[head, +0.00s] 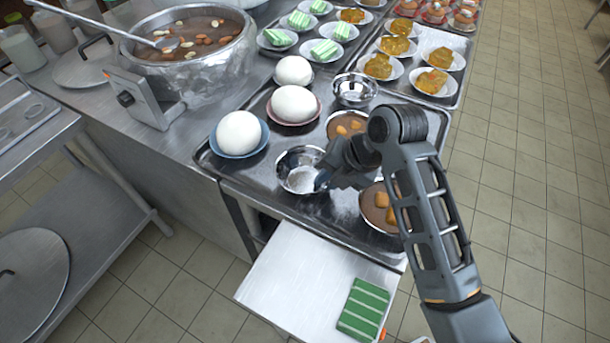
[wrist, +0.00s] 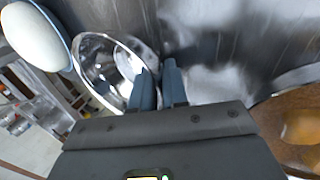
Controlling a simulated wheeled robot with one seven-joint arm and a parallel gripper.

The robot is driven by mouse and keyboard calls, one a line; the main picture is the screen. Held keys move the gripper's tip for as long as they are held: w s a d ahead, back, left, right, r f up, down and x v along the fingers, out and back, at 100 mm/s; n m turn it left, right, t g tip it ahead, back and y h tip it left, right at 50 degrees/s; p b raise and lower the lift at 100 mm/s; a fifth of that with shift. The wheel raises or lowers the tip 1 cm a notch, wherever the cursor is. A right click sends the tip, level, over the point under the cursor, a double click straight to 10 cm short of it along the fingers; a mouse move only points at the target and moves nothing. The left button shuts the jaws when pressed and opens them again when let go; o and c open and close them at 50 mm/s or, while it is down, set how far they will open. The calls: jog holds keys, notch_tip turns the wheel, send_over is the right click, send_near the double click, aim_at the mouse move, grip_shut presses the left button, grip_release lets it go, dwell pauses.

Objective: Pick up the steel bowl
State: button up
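A shiny steel bowl (head: 289,162) sits at the front of the metal tray, just left of my gripper (head: 324,180). In the wrist view the bowl (wrist: 92,62) is at upper left and looks empty. My gripper (wrist: 160,82) has its two fingers close together at the bowl's right rim, with one finger over the inside and the other outside. The narrow gap looks closed on the rim, though the contact is partly hidden. A second steel bowl (head: 354,91) stands farther back on the tray, apart from my gripper.
White domes on plates (head: 238,134) stand left of the bowl. Brown-filled bowls (head: 376,207) stand close on the right and behind. A large stockpot (head: 190,62) is at back left. A white board (head: 290,285) with a green striped block (head: 363,310) lies in front.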

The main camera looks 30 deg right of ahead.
grip_shut()
jog(key=shift+r, duration=0.1)
jog(key=shift+r, duration=0.55)
notch_tip(320, 180, up, 3)
jog(key=shift+w+f+b, duration=0.1)
jog(key=shift+b, duration=0.2)
jog(key=w+d+r+p, duration=0.1)
jog(key=d+r, duration=0.6)
jog(key=d, duration=0.4)
jog(key=shift+d, duration=0.35)
